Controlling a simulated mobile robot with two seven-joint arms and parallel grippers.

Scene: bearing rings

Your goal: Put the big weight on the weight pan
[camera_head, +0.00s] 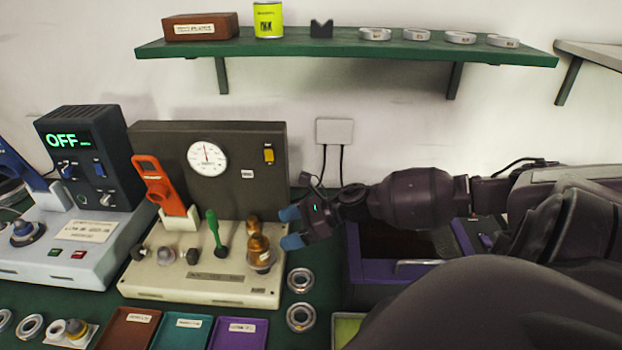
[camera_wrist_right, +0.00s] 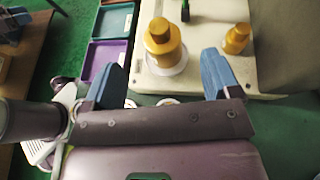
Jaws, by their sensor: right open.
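The big brass weight (camera_head: 260,252) stands upright near the right front of the beige gauge device (camera_head: 190,288). In the right wrist view the big weight (camera_wrist_right: 164,44) stands on a pale round disc (camera_wrist_right: 180,66), which looks like the weight pan. A smaller brass weight (camera_head: 253,226) stands behind it and also shows in the wrist view (camera_wrist_right: 236,39). My right gripper (camera_head: 291,228) is open and empty, just right of the weights, with its blue fingers pointing left. In the wrist view the big weight is beyond the fingertips, apart from them. My left gripper is not in view.
A green-handled lever (camera_head: 215,232) stands left of the weights, with an orange tool (camera_head: 152,185) behind. Bearing rings (camera_head: 300,280) lie right of the device. Purple (camera_head: 238,336) and teal (camera_head: 180,333) trays lie in front. A green shelf (camera_head: 340,46) hangs above.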

